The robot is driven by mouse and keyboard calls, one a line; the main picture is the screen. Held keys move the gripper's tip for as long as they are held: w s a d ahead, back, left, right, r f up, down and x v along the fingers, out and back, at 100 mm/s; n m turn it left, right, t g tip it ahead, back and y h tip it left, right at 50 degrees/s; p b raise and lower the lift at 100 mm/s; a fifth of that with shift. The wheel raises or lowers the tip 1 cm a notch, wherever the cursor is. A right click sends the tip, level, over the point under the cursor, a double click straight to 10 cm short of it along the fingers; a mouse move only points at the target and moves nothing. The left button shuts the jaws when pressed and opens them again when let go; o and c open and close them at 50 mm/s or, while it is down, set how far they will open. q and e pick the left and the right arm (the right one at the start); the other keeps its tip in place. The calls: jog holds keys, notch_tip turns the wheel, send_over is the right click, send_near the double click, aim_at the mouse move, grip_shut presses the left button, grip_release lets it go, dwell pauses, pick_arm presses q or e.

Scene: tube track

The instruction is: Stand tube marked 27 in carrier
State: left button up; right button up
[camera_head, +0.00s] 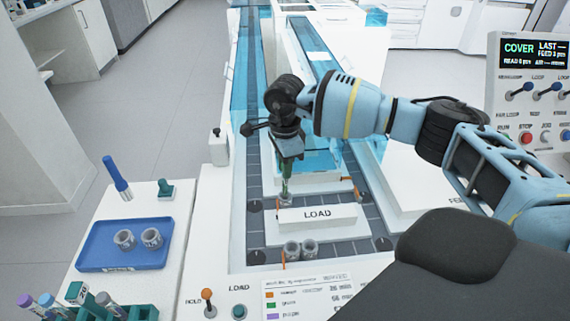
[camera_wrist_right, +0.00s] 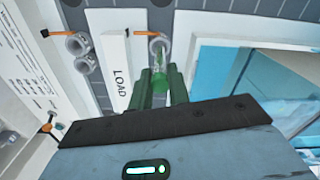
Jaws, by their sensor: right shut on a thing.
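My right gripper (camera_head: 286,186) is over the track, behind the LOAD block, pointing down. Its green fingers (camera_wrist_right: 160,88) are shut on a slim greenish tube (camera_wrist_right: 159,63). The tube's lower end is at a grey ring-shaped carrier (camera_wrist_right: 158,44), which also shows in the head view (camera_head: 285,198). I cannot tell how deep the tube sits in it. No number is readable on the tube, and the fingers hide part of it. Two more grey carriers (camera_head: 291,250) stand together on the track in front of the LOAD block. My left gripper is not in view.
The white LOAD block (camera_head: 317,217) lies beside the tube. Orange stops (camera_head: 346,179) edge the track. At left, a blue tray (camera_head: 95,259) holds two grey carriers, with a blue-capped tube (camera_head: 117,178) behind. Several capped tubes stand in green racks (camera_head: 112,306). A control panel (camera_head: 535,90) is at right.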

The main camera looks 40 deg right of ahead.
jog(key=shift+f, duration=1.05)
dwell(0.4)
jog(key=o, duration=0.8)
jog(key=shift+r, duration=3.95)
